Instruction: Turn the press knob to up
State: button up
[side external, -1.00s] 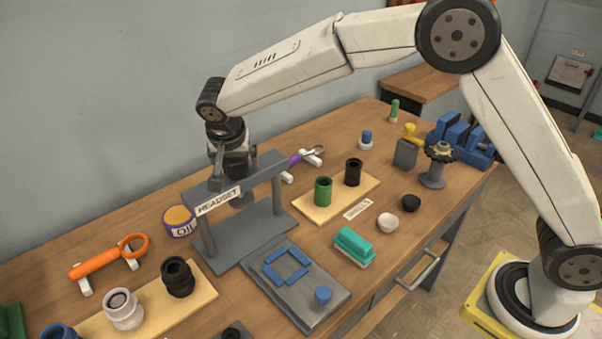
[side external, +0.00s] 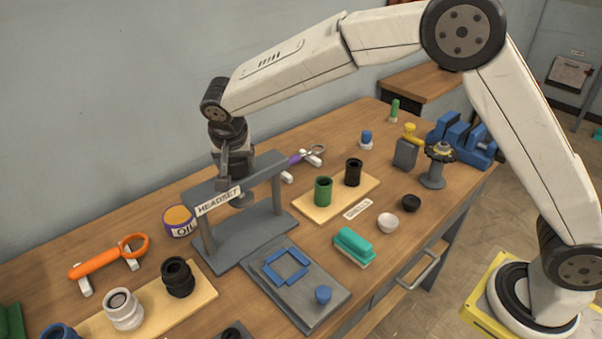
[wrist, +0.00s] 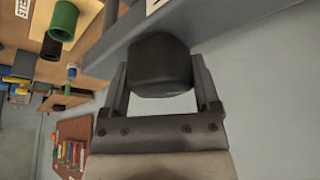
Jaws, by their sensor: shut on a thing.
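The grey press stands on the bench, with a crossbeam marked HEADSET (side external: 218,201) on two posts over a flat base. The knob is mostly hidden by the fingers in the side view. I cannot read a pointer or mark on the knob.
An oil tin (side external: 179,221) stands close left of the press. A wooden board with a green cup (side external: 323,191) and a black cup (side external: 353,172) is to the right. The wall is behind.

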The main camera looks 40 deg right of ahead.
jog(key=n+y, duration=0.1)
jog(key=n, duration=0.2)
jog(key=n+y, duration=0.1)
jog(key=n, duration=0.2)
jog(key=shift+n+t, duration=0.3)
jog(key=shift+t, duration=0.1)
jog(key=n+y, duration=0.1)
jog(key=n, duration=0.2)
jog(key=n+y, duration=0.1)
jog(key=n, duration=0.2)
jog(key=shift+g+y, duration=0.3)
jog(key=shift+g, duration=0.1)
jog(key=n+y, duration=0.1)
jog(key=n, duration=0.2)
jog(key=n+g, duration=0.1)
jog(key=n, duration=0.2)
jog(key=shift+n+g+y, duration=0.3)
jog(key=shift+y, duration=0.1)
jog(key=n+g, duration=0.1)
jog(key=n, duration=0.2)
jog(key=n+g, duration=0.1)
jog(key=n, duration=0.1)
jog(key=shift+n+y, duration=0.3)
jog(key=shift+n, duration=0.1)
jog(key=o, duration=1.1)
jog(key=shift+r, duration=0.1)
jog(key=shift+v, duration=3.85)
